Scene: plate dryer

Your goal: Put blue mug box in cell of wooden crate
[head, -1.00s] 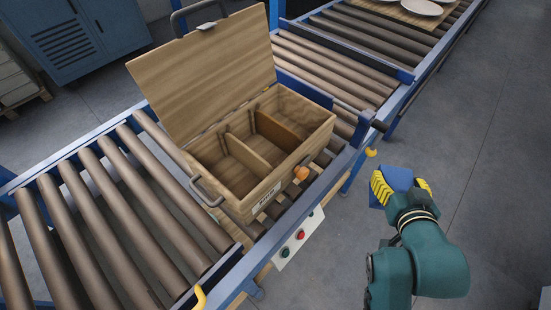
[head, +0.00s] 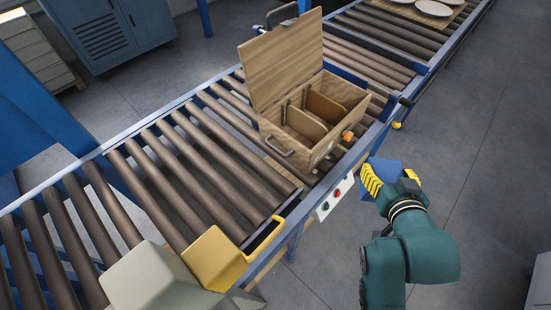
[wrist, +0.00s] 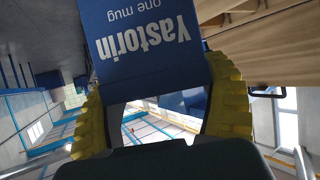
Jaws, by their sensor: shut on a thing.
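The blue mug box (head: 384,174) is held between the yellow fingers of my gripper (head: 390,180). In the wrist view the blue box (wrist: 150,45) shows the print "Yastorin one mug", upside down, and my gripper's fingers (wrist: 163,110) press on its sides. The wooden crate (head: 301,144) stands on the roller conveyor with its lid (head: 282,58) raised. Dividers (head: 306,123) split its inside into cells; the cell floors are mostly hidden. My gripper is to the right of the crate and apart from it, beyond the conveyor's near edge.
The roller conveyor (head: 190,160) runs diagonally, with a button panel (head: 335,197) on its near side. A yellow piece (head: 217,258) and a pale block (head: 150,280) sit at the lower left. Plates (head: 433,8) lie at the top right.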

